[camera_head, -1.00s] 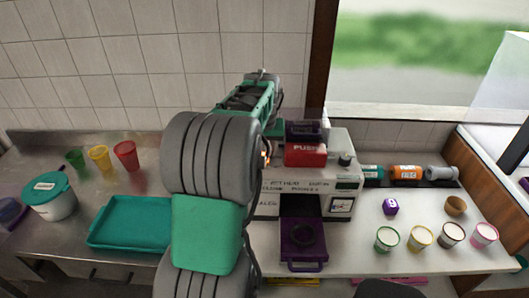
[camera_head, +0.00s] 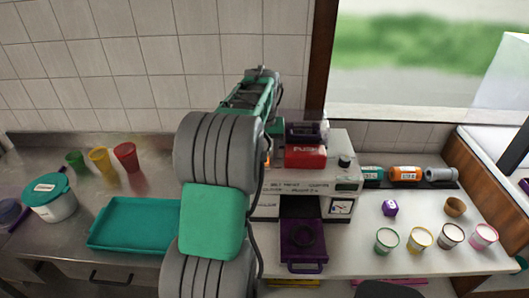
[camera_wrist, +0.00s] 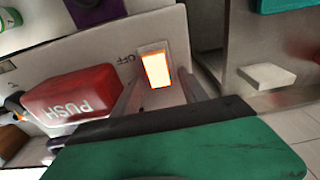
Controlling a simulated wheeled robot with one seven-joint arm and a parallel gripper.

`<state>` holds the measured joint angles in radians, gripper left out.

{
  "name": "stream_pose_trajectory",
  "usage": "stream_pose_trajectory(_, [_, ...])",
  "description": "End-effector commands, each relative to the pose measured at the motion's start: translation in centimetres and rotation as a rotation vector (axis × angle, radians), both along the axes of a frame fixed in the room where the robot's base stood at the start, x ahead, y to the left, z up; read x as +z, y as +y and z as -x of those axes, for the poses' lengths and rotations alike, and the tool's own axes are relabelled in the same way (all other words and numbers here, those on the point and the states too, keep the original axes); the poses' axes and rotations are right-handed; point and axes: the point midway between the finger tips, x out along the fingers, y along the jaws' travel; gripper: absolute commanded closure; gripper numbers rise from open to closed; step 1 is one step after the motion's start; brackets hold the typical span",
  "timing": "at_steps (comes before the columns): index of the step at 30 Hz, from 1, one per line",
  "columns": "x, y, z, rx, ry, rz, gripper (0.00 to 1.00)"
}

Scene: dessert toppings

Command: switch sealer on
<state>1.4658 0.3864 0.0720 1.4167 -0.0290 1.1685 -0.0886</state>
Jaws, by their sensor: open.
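The sealer (camera_head: 341,176) is a white machine on the counter with a red PUSH block (camera_head: 305,157) on top and a purple tray (camera_head: 303,262) in front. In the wrist view its rocker switch (camera_wrist: 156,69) glows orange-white on a pale panel, with the word OFF beside it. The red PUSH block (camera_wrist: 72,95) also shows there, upside down. My gripper (camera_wrist: 160,88) is open and empty. Its fingers stand either side of the switch in that picture; I cannot tell whether they touch it. In the head view my arm hides the gripper and the switch.
Left of my arm are a teal tray (camera_head: 128,226), a lidded tub (camera_head: 60,208) and coloured cups (camera_head: 101,160).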

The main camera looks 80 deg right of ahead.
Motion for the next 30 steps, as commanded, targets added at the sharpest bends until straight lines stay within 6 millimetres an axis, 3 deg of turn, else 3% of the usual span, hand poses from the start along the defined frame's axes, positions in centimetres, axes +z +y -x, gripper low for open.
stream_pose_trajectory(5, [1.4, 0.1, 0.0, 0.000, -0.001, 0.003, 0.49])
stream_pose_trajectory(12, [6.2, 0.5, 0.2, 0.000, -0.001, 0.003, 0.49])
stream_pose_trajectory(15, [7.4, 0.6, 0.2, 0.000, 0.000, 0.002, 0.49])
stream_pose_trajectory(27, [7.8, 0.7, 0.1, 0.001, 0.000, 0.000, 0.49])
stream_pose_trajectory(30, [7.9, 1.4, -1.6, 0.031, -0.001, 0.007, 0.49])
